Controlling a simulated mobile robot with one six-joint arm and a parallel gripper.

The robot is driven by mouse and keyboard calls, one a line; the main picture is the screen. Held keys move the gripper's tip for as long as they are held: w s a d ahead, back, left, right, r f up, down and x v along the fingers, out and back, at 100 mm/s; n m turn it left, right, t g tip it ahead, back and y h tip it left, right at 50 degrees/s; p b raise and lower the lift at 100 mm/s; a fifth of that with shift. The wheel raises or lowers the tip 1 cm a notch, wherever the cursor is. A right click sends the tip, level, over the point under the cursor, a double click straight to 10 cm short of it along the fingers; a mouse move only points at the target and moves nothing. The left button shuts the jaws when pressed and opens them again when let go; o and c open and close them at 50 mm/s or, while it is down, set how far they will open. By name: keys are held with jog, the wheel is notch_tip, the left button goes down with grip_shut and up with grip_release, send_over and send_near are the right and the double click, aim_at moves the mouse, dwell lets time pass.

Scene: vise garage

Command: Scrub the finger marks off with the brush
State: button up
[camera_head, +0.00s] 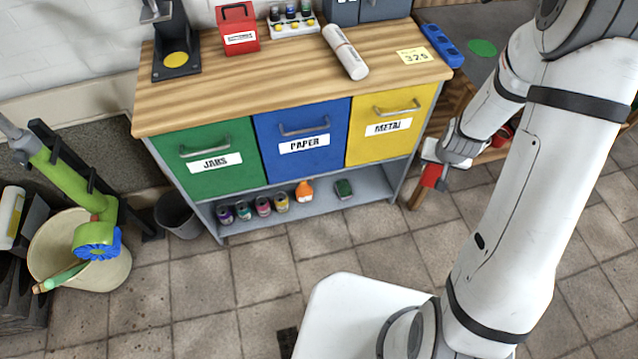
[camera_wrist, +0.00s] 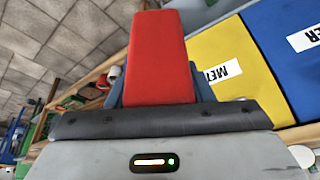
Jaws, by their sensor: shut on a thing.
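My gripper (camera_head: 439,166) is at the right end of the cabinet, in front of its side and near the yellow METAL drawer (camera_head: 388,126). It is shut on a red block-shaped thing (camera_head: 432,176), which I take to be the brush. In the wrist view the red brush (camera_wrist: 157,55) points away from the camera, with bluish-grey finger parts (camera_wrist: 115,92) at its sides. Its bristles cannot be made out. The brush looks apart from the drawer front. I cannot make out finger marks on any surface in either view.
The wooden cabinet top (camera_head: 270,85) holds a red box (camera_head: 238,30), a white roll (camera_head: 345,52) and a blue tool (camera_head: 442,45). Green JARS (camera_head: 205,162) and blue PAPER (camera_head: 303,135) drawers sit left of METAL. Several jars stand on the lower shelf (camera_head: 330,207). The tiled floor in front is clear.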

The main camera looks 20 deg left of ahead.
jog(key=w+a+f+n+y+b, duration=0.1)
jog(key=a+f+n+b, duration=0.2)
jog(key=a+f+b, duration=1.4)
jog(key=w+a+f+n+y+b, duration=0.1)
jog(key=a+f+n+b, duration=0.2)
jog(key=a+f+b, duration=1.4)
jog(key=shift+w+a+r+b, duration=0.3)
jog(key=shift+w+r+b, duration=0.2)
jog(key=shift+w+r, duration=0.45)
jog(key=shift+w+a+r+b, duration=0.25)
jog(key=shift+w+r+b, duration=0.3)
jog(key=shift+r, duration=0.6)
jog(key=shift+w+a+r+b, duration=0.3)
jog(key=shift+w+r+b, duration=0.15)
jog(key=shift+w+r, duration=0.5)
jog(key=shift+w+a+r+p, duration=0.1)
jog(key=shift+w+a+p, duration=0.2)
jog(key=shift+w+a, duration=0.25)
jog(key=shift+w+d, duration=0.1)
jog(key=shift+w+d, duration=0.4)
jog(key=shift+d, duration=0.4)
jog(key=shift+w+d, duration=0.4)
jog(key=shift+d, duration=0.35)
jog(key=shift+w+p, duration=0.15)
jog(key=shift+p, duration=0.15)
jog(key=shift+a, duration=0.1)
